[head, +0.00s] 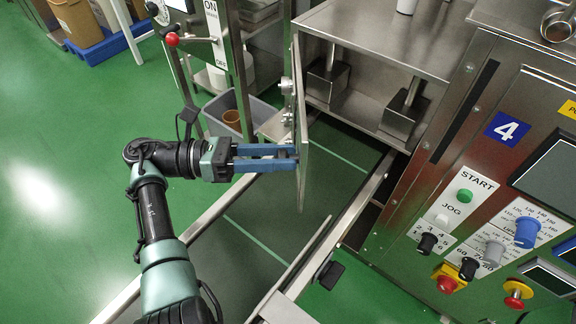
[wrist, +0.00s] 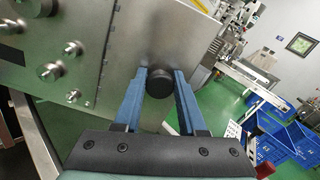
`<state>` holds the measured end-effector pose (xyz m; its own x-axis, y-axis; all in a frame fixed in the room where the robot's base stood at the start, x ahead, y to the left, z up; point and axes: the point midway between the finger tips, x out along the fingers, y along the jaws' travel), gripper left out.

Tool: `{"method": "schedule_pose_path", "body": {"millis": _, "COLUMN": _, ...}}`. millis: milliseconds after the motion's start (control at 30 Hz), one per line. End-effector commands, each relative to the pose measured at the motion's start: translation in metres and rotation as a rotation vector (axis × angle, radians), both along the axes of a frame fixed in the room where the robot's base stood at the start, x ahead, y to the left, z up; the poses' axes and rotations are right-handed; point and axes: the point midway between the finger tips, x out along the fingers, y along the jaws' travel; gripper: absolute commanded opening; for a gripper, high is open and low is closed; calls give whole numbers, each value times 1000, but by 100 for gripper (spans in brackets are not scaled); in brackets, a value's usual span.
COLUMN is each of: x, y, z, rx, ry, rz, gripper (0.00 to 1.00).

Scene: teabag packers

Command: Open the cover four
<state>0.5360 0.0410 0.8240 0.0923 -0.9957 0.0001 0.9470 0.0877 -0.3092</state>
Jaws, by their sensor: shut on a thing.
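The cover (head: 303,110) is a steel panel seen nearly edge-on in the head view, swung out from the steel housing (head: 400,40) beside the machine panel marked 4 (head: 507,129). The housing front stands open, showing steel parts inside. My gripper (head: 290,158) comes from the left with its blue fingers at the cover's outer face. In the wrist view the fingers close on a round black knob (wrist: 159,83) on the cover (wrist: 128,55).
Steel rails (head: 325,245) run below the cover. The control panel with knobs and red buttons (head: 447,284) is at the right. A grey bin (head: 262,111) stands behind my gripper. A red-tipped lever (head: 172,39) is at the upper left. Green floor (head: 60,200) at the left is clear.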

Motion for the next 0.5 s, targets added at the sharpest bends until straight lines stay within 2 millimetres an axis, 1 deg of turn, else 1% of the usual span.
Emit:
{"method": "schedule_pose_path", "body": {"millis": 33, "x": 1, "y": 3, "z": -4, "rx": 3, "ry": 3, "rz": -14, "gripper": 0}}
{"method": "schedule_pose_path", "body": {"millis": 300, "x": 7, "y": 12, "z": -2, "rx": 2, "ry": 2, "rz": -49, "gripper": 0}}
{"method": "schedule_pose_path", "body": {"millis": 500, "x": 8, "y": 14, "z": -2, "rx": 1, "ry": 3, "rz": -63, "gripper": 0}}
